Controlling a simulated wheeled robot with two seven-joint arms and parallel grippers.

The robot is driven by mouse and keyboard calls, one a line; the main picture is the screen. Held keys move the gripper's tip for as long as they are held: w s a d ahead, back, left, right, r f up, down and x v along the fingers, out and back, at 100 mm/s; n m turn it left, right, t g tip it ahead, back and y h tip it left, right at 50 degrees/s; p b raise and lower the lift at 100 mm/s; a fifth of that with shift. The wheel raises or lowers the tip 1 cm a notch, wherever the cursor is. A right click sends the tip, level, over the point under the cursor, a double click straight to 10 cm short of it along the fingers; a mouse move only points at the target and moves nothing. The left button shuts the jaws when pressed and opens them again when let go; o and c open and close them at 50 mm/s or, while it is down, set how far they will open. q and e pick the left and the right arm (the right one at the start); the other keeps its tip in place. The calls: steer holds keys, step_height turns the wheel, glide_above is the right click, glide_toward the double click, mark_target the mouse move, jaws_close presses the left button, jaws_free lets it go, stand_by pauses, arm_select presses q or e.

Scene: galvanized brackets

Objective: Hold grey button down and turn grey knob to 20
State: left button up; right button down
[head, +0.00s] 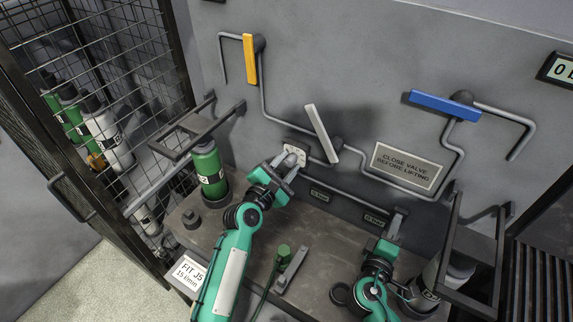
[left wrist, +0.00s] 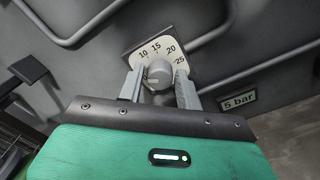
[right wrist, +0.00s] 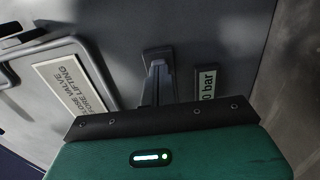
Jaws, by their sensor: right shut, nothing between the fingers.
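The grey knob (left wrist: 159,74) sits on a white dial plate (left wrist: 152,50) marked 10, 15, 20 and 25. The plate also shows in the head view (head: 291,154). My left gripper (head: 291,160) is open, with one finger on each side of the knob in the left wrist view (left wrist: 160,85). I cannot make out the knob's pointer. My right gripper (head: 396,222) is shut and empty, with its fingertips at the wall in the right wrist view (right wrist: 158,75). I cannot make out the grey button; the fingers may hide it.
Pipes with a yellow lever (head: 249,59), a white lever (head: 321,132) and a blue lever (head: 444,105) cross the wall. A sign (head: 404,167) reads "CLOSE VALVE BEFORE LIFTING". A green bottle (head: 210,172) and a green-handled tool (head: 283,258) are on the bench.

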arm_select(q)
steer(key=c, duration=0.5)
steer(key=shift+c, duration=0.2)
steer(key=shift+m, duration=0.3)
steer(key=m, duration=1)
steer(key=shift+m, duration=0.4)
steer(key=m, duration=1.2)
steer(key=shift+m, duration=0.3)
